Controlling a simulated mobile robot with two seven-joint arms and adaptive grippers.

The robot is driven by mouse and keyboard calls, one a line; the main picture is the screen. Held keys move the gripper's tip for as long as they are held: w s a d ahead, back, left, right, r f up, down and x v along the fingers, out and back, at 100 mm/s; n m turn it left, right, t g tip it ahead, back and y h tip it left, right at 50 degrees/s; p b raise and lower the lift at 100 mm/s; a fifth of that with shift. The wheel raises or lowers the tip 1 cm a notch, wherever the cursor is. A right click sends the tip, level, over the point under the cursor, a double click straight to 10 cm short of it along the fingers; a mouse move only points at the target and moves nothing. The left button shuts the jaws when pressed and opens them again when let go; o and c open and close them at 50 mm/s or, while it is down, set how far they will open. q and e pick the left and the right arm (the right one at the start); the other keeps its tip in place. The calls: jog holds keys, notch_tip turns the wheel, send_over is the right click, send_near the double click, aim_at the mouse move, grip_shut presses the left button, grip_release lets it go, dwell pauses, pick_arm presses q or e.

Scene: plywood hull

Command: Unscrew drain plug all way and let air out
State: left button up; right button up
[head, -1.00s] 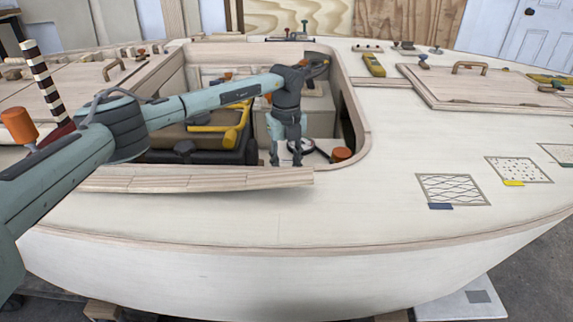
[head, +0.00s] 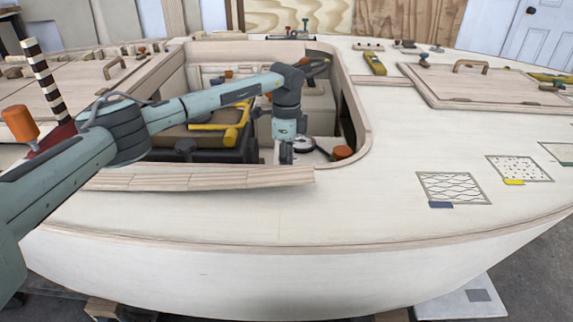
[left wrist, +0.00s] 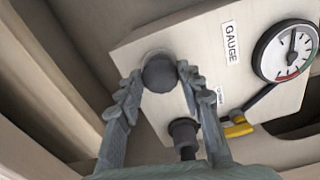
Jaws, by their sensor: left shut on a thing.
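A dark grey round plug (left wrist: 160,73) sits on a pale panel (left wrist: 205,50) in the left wrist view. My left gripper (left wrist: 161,78) is shut on it, with a fingertip at each side. A second dark knob (left wrist: 184,136) on a short stem shows between the fingers, nearer the palm. In the head view my left gripper (head: 286,155) reaches down into the hull opening, and its fingertips and the plug are hard to make out there. I cannot tell how far the plug is unscrewed. My right gripper is in neither view.
A round dial (left wrist: 286,51) beside a "GAUGE" label (left wrist: 231,41) is on the panel. A yellow-handled lever (left wrist: 238,128) lies near the right finger. The cockpit rim (head: 362,125) curves close around my arm. An orange cap (head: 342,152) stands right of the gripper.

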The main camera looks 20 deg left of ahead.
pick_arm(q)
jog(key=n, duration=0.5)
jog(key=shift+s+d+f+n, duration=0.1)
jog(key=shift+s+f+n, duration=0.15)
jog(key=shift+f+n, duration=0.1)
jog(key=n, duration=0.3)
jog(key=shift+d+n, duration=0.15)
jog(key=shift+n, duration=1)
jog(key=o, duration=1.1)
jog(key=shift+w, duration=0.1)
jog(key=shift+o, duration=0.3)
jog(key=shift+r, duration=0.15)
